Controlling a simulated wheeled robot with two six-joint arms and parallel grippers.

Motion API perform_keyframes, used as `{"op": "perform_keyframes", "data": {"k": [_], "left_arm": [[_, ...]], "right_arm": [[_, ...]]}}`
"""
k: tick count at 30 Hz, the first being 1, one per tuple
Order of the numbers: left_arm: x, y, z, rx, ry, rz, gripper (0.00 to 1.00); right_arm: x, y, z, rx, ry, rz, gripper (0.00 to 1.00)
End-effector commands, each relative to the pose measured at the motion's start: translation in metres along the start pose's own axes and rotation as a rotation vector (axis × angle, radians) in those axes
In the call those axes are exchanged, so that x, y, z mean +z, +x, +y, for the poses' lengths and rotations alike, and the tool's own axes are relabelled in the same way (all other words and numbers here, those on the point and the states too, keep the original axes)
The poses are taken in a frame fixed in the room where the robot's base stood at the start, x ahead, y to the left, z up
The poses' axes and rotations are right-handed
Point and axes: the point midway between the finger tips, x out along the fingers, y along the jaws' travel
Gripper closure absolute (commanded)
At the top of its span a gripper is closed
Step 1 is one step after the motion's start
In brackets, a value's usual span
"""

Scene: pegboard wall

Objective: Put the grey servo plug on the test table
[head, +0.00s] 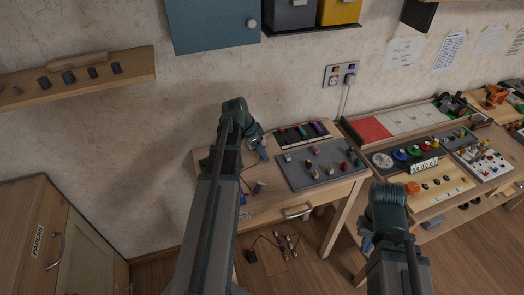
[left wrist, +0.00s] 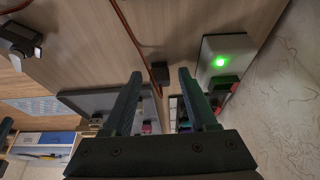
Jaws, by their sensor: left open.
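My left gripper (head: 261,148) is open over the left part of a wooden table (head: 340,188). In the left wrist view its fingers (left wrist: 160,74) are apart, and a small dark block (left wrist: 152,72) beside a red-brown cable shows between their tips. I cannot tell whether the block touches them or is the grey servo plug. Another dark-grey plug-like piece (head: 258,187) lies near the table's front edge; a grey and black piece (left wrist: 20,42) also shows in the left wrist view. My right gripper (head: 367,238) is low at the right, its jaws unclear. My left arm hides part of the table.
A grey board with coloured pegs (head: 322,166) and a dark tray of coloured pieces (head: 303,135) stand on the table. A box with a lit green lamp (left wrist: 222,62) is near the wall. A workbench (head: 428,190) with boards and trays stands at the right. Cables lie on the floor.

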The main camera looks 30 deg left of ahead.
Motion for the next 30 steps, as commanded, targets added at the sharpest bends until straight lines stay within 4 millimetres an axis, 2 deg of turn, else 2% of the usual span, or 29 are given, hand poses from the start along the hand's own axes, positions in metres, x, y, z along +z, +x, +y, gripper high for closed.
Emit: {"op": "perform_keyframes", "data": {"k": [6, 11, 17, 30], "left_arm": [[-0.001, -0.003, 0.0, 0.0, 0.0, 0.0, 0.42], [-0.002, -0.014, 0.0, 0.0, 0.0, 0.0, 0.42], [-0.003, -0.04, 0.0, 0.0, -0.001, 0.0, 0.42], [-0.004, -0.11, 0.0, 0.0, -0.001, 0.0, 0.42]], "right_arm": [[0.0, -0.003, 0.0, 0.0, 0.0, 0.0, 1.0], [0.001, -0.014, 0.001, 0.0, 0.0, 0.0, 1.0], [0.002, -0.038, 0.004, 0.0, 0.0, 0.0, 1.0], [0.006, -0.102, 0.01, 0.0, 0.0, 0.0, 1.0]]}}
